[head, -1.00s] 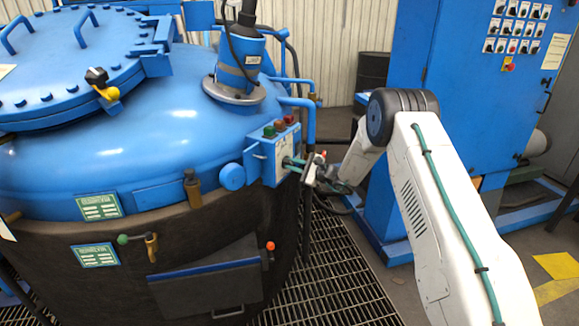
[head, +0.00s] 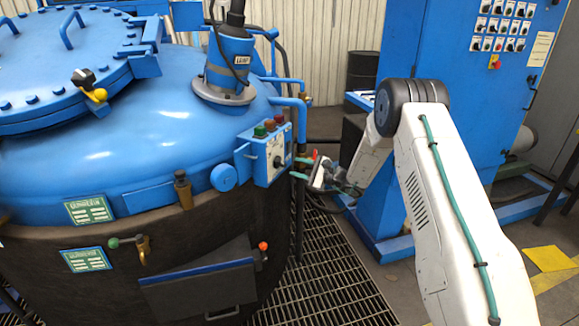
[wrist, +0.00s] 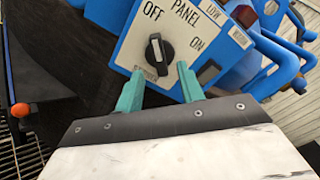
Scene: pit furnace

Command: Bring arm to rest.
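My gripper (head: 299,168) has teal fingers and stands just right of the small blue control box on the furnace side. In the wrist view my gripper (wrist: 158,84) is open, its fingers apart with nothing held between them. The black rotary knob (wrist: 160,54) on the panel face (wrist: 128,50), marked OFF and ON, shows just beyond the fingertips. The knob (head: 278,161) is also visible in the head view, apart from the fingers. My arm is bent at the elbow, reaching from the lower right.
The large blue furnace (head: 130,160) fills the left. Green, brown and red buttons (head: 270,127) top the control box. A tall blue cabinet (head: 455,60) stands behind my arm. A dark barrel (head: 362,70) stands at the back. Metal grating (head: 325,285) covers the floor between.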

